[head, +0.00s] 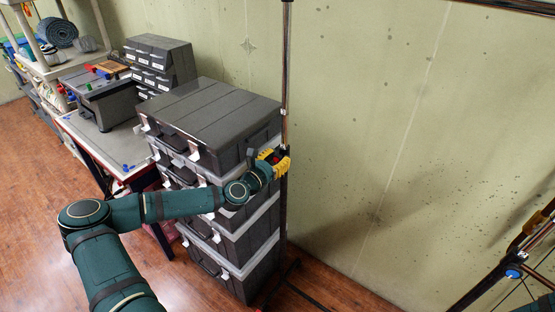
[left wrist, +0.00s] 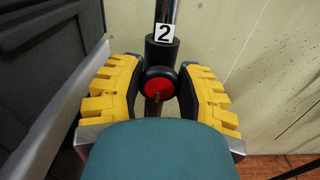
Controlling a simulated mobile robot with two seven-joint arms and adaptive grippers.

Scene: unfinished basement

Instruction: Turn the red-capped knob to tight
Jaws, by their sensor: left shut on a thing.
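The red-capped knob (left wrist: 159,86) is a black round knob with a red face, on a dark vertical pole (head: 285,80). A black collar (left wrist: 162,55) with a white label reading 2 sits just above it. My left gripper (left wrist: 160,92) has its yellow fingers on either side of the knob and is shut on it. In the head view this gripper (head: 275,161) is at the pole, beside the stacked cases, and mostly covers the knob. No tightness mark shows.
A stack of dark grey cases (head: 212,120) stands close to the left of the pole. A workbench (head: 105,143) with drawer units is further left. The pale green wall (head: 400,120) is behind. Another dark stand with a blue knob (head: 514,272) is at the right edge.

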